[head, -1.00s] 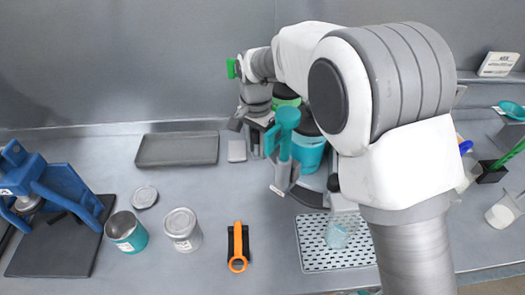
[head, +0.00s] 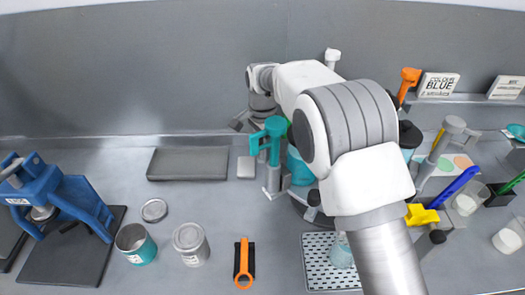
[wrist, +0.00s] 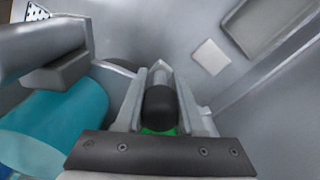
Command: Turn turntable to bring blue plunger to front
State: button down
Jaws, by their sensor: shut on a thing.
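The turntable is mostly hidden by my arm; its dark edge (head: 306,212) shows in the head view below a teal drum (head: 300,168). A teal-handled plunger (head: 271,138) stands upright at its left side. In the wrist view my gripper (wrist: 160,108) is shut on a dark rounded knob (wrist: 160,106) with green beneath it. A teal cylinder (wrist: 55,125) lies to the left in that view. In the head view the fingertips are mostly hidden behind the teal handle. I see no plunger that is clearly blue; a blue rod (head: 454,188) leans at the right, apart from the turntable.
An empty grey tray (head: 188,163) lies at the back left. A perforated mat (head: 322,272) lies at front.

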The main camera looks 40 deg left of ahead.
jog(key=c, duration=0.8)
grip_release()
notch_tip(320, 180, up, 18)
jog(key=shift+f+b, duration=0.25)
jog(key=shift+b, duration=0.05)
